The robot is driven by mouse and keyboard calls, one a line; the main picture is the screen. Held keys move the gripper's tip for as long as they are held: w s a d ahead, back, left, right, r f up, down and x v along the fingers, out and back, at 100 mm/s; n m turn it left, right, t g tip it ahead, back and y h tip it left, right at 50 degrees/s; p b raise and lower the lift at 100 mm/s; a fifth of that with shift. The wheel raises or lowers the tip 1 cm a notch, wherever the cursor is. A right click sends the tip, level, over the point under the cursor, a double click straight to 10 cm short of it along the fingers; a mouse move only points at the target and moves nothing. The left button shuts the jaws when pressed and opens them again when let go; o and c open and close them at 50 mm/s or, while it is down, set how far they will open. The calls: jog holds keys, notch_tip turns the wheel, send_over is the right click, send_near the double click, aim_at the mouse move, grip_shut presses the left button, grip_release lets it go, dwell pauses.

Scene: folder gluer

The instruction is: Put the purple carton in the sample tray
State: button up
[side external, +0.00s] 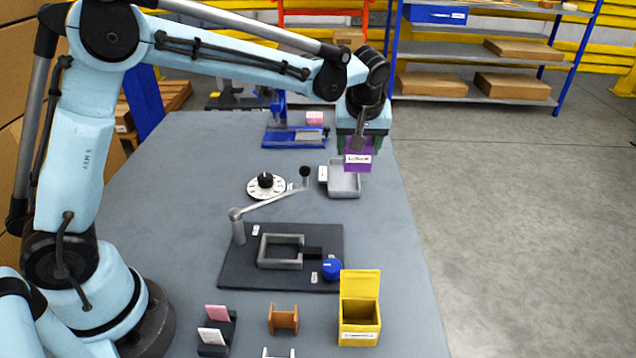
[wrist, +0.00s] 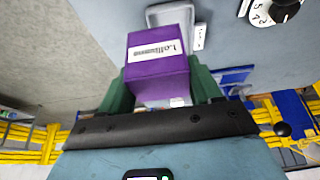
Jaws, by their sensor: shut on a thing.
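The purple carton (side external: 357,160) has a white label and is held in my gripper (side external: 356,143). In the wrist view the carton (wrist: 158,70) sits between the two green fingers of my gripper (wrist: 160,88), which are shut on it. The sample tray (side external: 345,190) is a shallow grey tray on the table with a small white tag at its left. The carton hangs above the tray's far part in the side view and hides some of it. In the wrist view part of the tray (wrist: 170,13) shows beyond the carton.
A white dial with a black knob (side external: 265,184) and a lever arm (side external: 272,193) stand left of the tray. A dark plate with a grey frame (side external: 280,264) and a yellow box (side external: 360,322) are nearer. A blue device (side external: 293,137) stands behind. The table's right edge is close.

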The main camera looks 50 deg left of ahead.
jog(key=w+a+f, duration=0.1)
jog(key=a, duration=0.1)
jog(key=w+a+f, duration=0.1)
jog(key=a+f, duration=0.1)
jog(key=w+a+f, duration=0.1)
jog(key=a, duration=0.1)
jog(key=shift+w+a+f, duration=0.1)
jog(key=shift+a+f, duration=0.1)
jog(key=shift+f, duration=2)
jog(key=o, duration=1)
jog(key=shift+f, duration=0.15)
